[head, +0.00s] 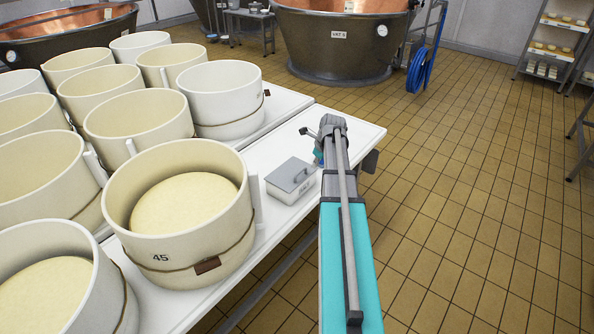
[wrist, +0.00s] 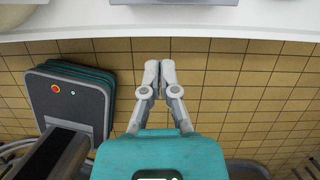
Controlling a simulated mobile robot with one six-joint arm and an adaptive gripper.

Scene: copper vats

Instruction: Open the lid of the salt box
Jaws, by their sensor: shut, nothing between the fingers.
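The salt box (head: 291,188) is a small white box with lettering on its front. It stands on the white table near its right edge, beside the mould marked 45. A grey edge at the top of the wrist view may be the box.
Several round cream moulds crowd the white table (head: 350,130) left of the box; the nearest is the mould marked 45 (head: 180,262). Bare tabletop lies behind the box. A copper vat (head: 340,45) stands at the back. The tiled floor on the right is clear.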

